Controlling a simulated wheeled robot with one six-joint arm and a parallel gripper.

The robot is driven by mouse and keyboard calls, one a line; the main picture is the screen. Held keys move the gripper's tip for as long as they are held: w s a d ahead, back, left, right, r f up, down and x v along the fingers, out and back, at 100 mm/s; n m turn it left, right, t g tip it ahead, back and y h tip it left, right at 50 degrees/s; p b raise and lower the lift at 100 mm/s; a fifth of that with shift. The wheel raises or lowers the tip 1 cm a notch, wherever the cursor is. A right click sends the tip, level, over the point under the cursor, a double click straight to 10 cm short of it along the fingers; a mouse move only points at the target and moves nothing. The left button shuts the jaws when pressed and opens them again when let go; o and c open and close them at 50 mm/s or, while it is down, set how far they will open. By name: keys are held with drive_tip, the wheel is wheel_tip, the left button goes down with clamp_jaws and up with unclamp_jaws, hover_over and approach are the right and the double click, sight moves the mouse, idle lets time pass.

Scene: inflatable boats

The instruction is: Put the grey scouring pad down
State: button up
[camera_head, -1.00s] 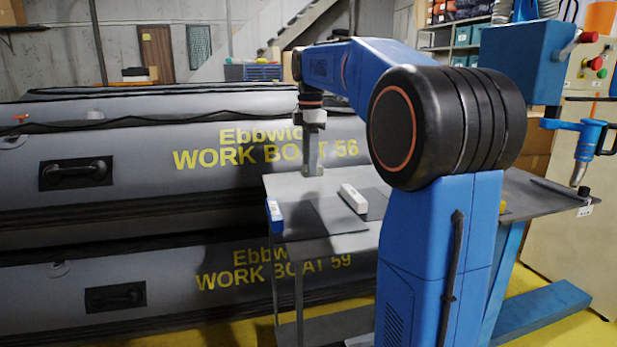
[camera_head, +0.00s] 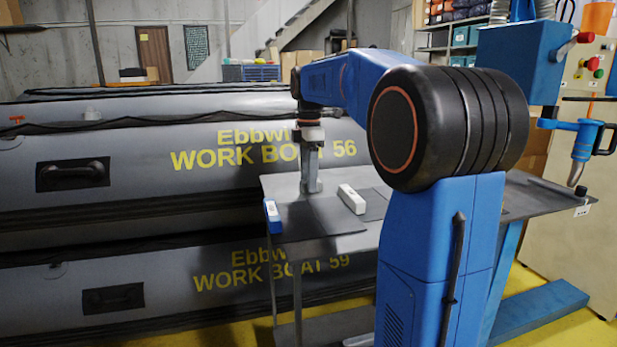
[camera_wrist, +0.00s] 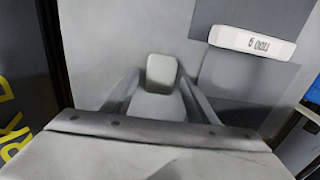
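The grey scouring pad (camera_wrist: 161,72) is a small, light grey block with rounded corners, and it sits between my fingertips in the wrist view. My gripper (camera_wrist: 160,80) appears shut on it, with a finger along each side. In the head view my gripper (camera_head: 311,188) points straight down at the back left part of the grey table (camera_head: 335,242), with its tips at or just above the top. The pad is too small to make out there, and whether its underside touches the table is hidden.
A white labelled block (camera_head: 352,199) lies right of my gripper on a darker grey patch, also in the wrist view (camera_wrist: 252,41). A blue and white block (camera_head: 272,216) stands at the table's left edge. Grey boats (camera_head: 130,165) are stacked to the left.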

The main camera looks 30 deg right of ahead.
drive_tip(key=shift+r, duration=0.1)
wheel_tip(320, 180, up, 12)
idle(0.6)
idle(0.4)
